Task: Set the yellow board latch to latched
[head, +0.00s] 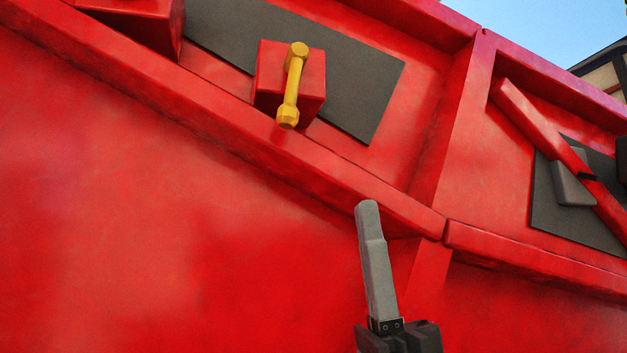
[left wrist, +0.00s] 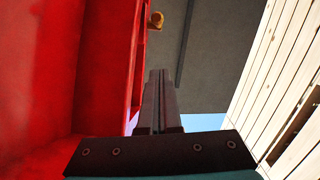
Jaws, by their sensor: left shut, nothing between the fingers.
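The yellow latch (head: 292,86) is a short handle with a knob at each end, mounted on a red block (head: 313,92) on the red wall. It stands nearly upright in the head view, its top leaning slightly right. In the left wrist view a small yellow part, seemingly the latch (left wrist: 156,20), shows beyond the fingers. My left gripper (head: 367,205) is shut and empty, below and to the right of the latch and apart from it. My right gripper is in neither view.
A dark grey panel (head: 365,90) lies behind the red block. A red ledge (head: 220,135) runs along below it. A red diagonal bar (head: 540,122) with a grey piece (head: 573,178) is at the right. Pale slats (left wrist: 275,75) show in the left wrist view.

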